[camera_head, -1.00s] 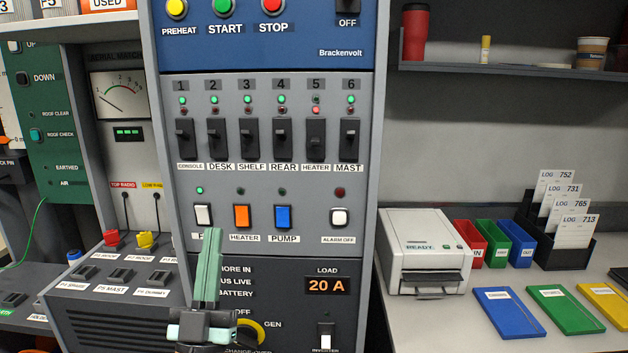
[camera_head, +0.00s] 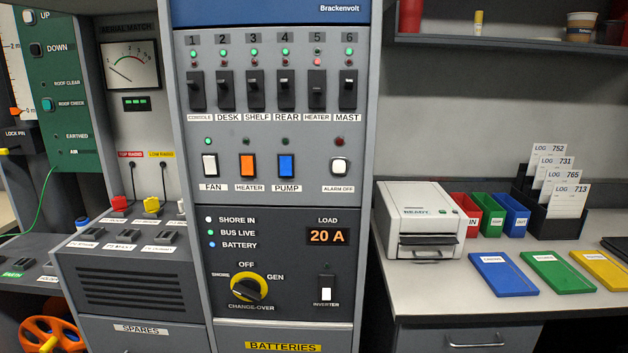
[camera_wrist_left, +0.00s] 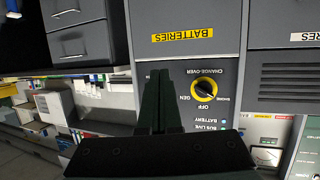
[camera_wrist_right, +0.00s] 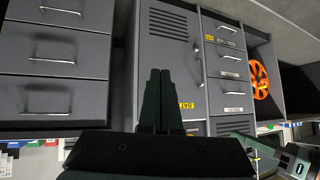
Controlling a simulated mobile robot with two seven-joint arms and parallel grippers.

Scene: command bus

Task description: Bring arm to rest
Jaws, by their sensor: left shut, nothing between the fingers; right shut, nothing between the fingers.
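My left gripper (camera_wrist_left: 160,100) shows in the left wrist view with its two dark fingers together and nothing between them. Behind it, upside down in that view, is the panel with the yellow change-over knob (camera_wrist_left: 204,90). My right gripper (camera_wrist_right: 160,100) shows in the right wrist view, also shut and empty, in front of grey cabinet doors. Neither gripper appears in the head view now. The grey switch panel (camera_head: 275,150) stands clear there, with its breaker row, its coloured buttons and the change-over knob (camera_head: 248,288) all unobstructed.
To the right, a white printer (camera_head: 418,215), coloured bins and folders stand on the worktop (camera_head: 400,290). To the left are a radio unit with plugs (camera_head: 130,280) and an orange reel (camera_head: 52,332). In the right wrist view, drawers with handles (camera_wrist_right: 55,60) are at the left.

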